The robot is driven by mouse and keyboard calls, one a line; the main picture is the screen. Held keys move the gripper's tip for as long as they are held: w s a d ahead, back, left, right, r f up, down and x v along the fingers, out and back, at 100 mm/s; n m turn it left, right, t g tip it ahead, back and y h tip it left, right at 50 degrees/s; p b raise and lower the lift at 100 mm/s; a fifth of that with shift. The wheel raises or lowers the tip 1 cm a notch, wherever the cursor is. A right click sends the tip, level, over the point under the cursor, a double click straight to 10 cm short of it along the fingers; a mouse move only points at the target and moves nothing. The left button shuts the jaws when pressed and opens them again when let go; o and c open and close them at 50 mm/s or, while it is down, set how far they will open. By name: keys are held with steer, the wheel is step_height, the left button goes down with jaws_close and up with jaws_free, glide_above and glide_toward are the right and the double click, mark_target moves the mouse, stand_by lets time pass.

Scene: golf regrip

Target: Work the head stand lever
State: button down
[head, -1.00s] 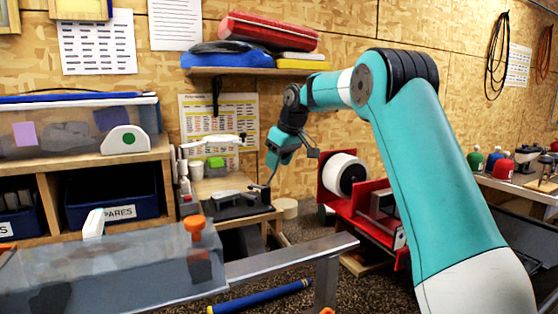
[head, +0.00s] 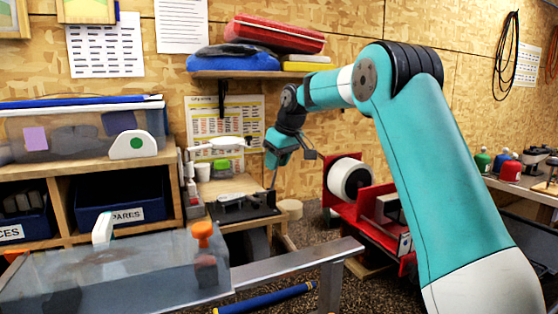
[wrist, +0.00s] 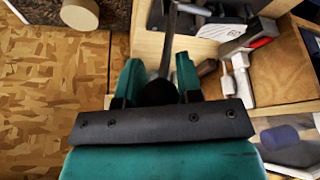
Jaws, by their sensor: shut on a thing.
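The head stand (head: 240,208) is a low dark stand on a wooden bench below the wall chart in the head view. Its lever is a thin grey rod (head: 273,179) rising from the stand's right side. In the wrist view the grey rod (wrist: 168,45) runs up from a dark round knob (wrist: 160,93). My gripper (wrist: 158,78) has its teal fingers on either side of the knob and is shut on it. In the head view my gripper (head: 273,160) is above the stand's right end and hides the lever's top.
A red machine with a white roll (head: 350,178) stands right of the bench. A pale round block (head: 290,209) is beside the stand. The shelf (head: 255,73) above holds cases.

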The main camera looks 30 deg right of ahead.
steer(key=shift+a+f, duration=0.15)
steer(key=shift+w+a, duration=0.1)
steer(key=shift+a, duration=0.15)
steer(key=c, duration=0.8)
jaws_free()
steer(key=shift+d, duration=0.1)
steer(key=p+v, duration=0.4)
steer(key=v, duration=1.3)
steer(key=shift+r+p, duration=0.3)
steer(key=shift+p, duration=0.1)
